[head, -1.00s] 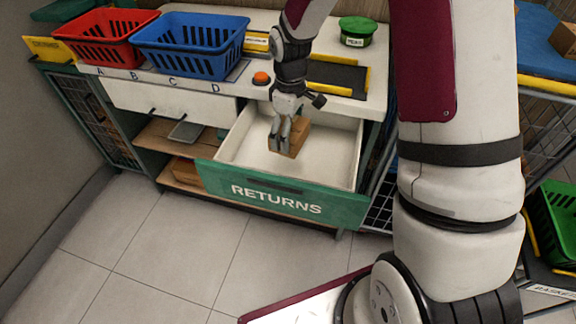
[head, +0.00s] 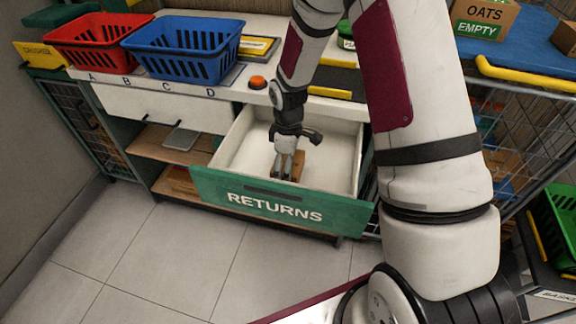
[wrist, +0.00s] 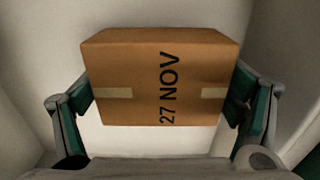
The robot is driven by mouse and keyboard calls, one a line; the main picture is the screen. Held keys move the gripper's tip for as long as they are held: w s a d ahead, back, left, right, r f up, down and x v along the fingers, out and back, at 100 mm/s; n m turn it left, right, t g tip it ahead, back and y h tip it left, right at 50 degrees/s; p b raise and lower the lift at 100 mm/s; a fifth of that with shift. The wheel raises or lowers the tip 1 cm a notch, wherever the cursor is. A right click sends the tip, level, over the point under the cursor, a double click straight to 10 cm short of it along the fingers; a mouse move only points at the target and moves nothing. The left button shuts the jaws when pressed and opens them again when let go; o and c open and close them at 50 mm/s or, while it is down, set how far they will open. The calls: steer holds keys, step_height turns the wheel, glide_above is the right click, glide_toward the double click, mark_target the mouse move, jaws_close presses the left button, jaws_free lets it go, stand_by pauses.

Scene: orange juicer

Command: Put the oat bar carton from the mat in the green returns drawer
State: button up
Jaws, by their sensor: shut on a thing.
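The green-fronted returns drawer (head: 205,186) is pulled open, with a white inside. My gripper (head: 288,174) reaches down into it. It is shut on a brown carton (head: 299,163), partly hidden behind the fingers in the head view. In the wrist view my gripper (wrist: 160,112) has a finger pad on each side of the carton (wrist: 130,72), which bears the print "27 NOV". White drawer walls surround it. I cannot tell whether the carton touches the drawer floor.
An "OATS EMPTY" box (head: 482,20) stands on the blue surface at right. A green basket (head: 556,225) is at far right.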

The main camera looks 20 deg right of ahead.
steer(key=shift+f, duration=0.3)
steer(key=shift+f, duration=0.2)
steer(key=o, duration=1.1)
